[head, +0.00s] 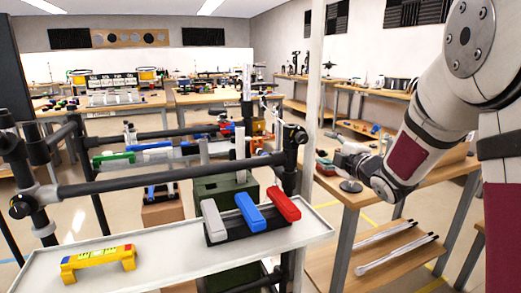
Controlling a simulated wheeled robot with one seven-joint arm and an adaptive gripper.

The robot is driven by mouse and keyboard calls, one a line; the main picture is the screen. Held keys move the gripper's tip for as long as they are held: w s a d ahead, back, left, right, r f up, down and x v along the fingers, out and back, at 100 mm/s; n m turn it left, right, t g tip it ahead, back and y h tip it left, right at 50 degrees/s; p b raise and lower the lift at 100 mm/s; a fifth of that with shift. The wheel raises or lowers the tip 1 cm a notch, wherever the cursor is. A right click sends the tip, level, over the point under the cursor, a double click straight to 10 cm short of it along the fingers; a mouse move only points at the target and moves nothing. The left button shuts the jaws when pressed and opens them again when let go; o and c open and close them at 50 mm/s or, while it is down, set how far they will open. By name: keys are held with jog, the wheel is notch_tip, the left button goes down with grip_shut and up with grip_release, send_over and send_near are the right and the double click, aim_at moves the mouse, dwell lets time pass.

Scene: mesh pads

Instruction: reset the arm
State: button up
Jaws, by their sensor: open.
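My arm (442,112) comes in from the right edge, bends down and points left. My gripper (345,163) is at its end, small in the picture and near the wooden table at the right. It is open, and I see nothing held in it. Its fingertips are hard to make out against the things behind them. It is to the right of the white tray and apart from it.
The white tray (180,262) in front holds a yellow bridge-shaped piece (98,262) and a black rack with grey (213,220), blue (249,212) and red (284,203) pieces. Black rails and a pale upright post stand nearby. The wooden table (345,192) is below my arm.

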jog(key=s+d+m+g+h, duration=0.3)
jog(key=s+m+g+h, duration=0.3)
jog(key=s+m, duration=0.8)
jog(key=s+a+f+m+g+y, duration=0.1)
jog(key=s+a+f+m+g, duration=0.15)
jog(key=s, duration=1.05)
jog(key=s+a+f+m+g, duration=0.1)
jog(key=s+a+g, duration=0.25)
jog(key=s, duration=0.95)
jog(key=s+a+f+m+g+y, duration=0.15)
jog(key=s+g, duration=0.25)
jog(key=s, duration=0.9)
notch_tip(320, 180, up, 24)
jog(key=t+p, duration=0.3)
jog(key=p, duration=2)
jog(key=shift+w+t, duration=0.2)
jog(key=shift+t, duration=0.1)
jog(key=shift+w, duration=0.15)
